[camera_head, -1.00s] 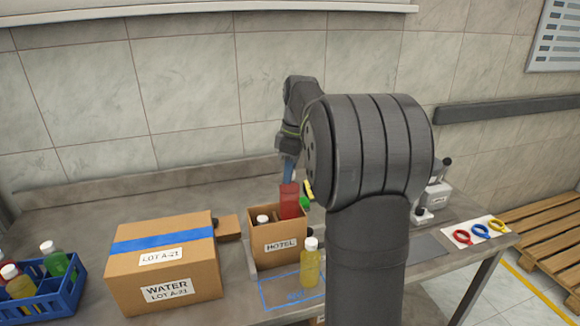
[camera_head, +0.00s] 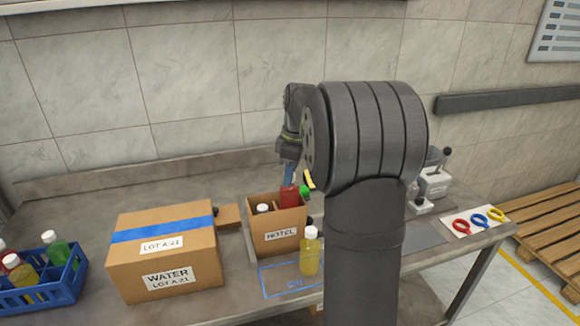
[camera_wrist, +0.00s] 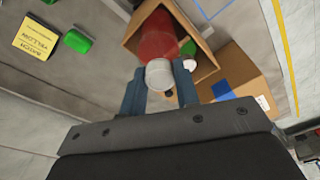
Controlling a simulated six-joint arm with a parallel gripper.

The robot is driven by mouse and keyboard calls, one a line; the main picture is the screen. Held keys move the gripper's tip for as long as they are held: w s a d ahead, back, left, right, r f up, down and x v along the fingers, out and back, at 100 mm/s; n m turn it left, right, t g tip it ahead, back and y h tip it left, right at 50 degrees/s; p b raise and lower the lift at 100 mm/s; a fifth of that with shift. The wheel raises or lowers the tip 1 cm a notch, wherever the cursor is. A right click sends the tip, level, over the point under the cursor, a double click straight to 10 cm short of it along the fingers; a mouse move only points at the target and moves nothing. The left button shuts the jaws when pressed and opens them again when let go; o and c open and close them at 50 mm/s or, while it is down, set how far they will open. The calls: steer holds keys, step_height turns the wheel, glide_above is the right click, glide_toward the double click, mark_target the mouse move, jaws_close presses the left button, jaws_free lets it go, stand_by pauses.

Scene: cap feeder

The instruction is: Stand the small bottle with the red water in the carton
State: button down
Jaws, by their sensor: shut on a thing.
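The small bottle with red water (camera_head: 289,196) is upright in the opening of the HOTEL carton (camera_head: 278,238). Its lower part is hidden behind the carton's front wall, so I cannot tell whether it touches the bottom. My gripper (camera_head: 288,174) is above it, shut on its top. In the wrist view my gripper (camera_wrist: 160,78) has its two blue fingers on either side of the bottle's white cap (camera_wrist: 159,74), with the red body (camera_wrist: 157,38) inside the carton walls. Another white-capped bottle (camera_head: 263,209) stands in the carton.
A taped WATER box (camera_head: 165,255) and a blue crate of bottles (camera_head: 45,290) stand to the left. A yellow bottle (camera_head: 309,252) stands in front of the carton. A green object (camera_head: 304,191) is by the carton's right rim.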

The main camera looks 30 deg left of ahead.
mark_target(290, 190)
steer(key=shift+f, duration=1.6)
steer(key=shift+f, duration=1.4)
steer(key=c, duration=1)
jaws_free()
steer(key=c, duration=0.4)
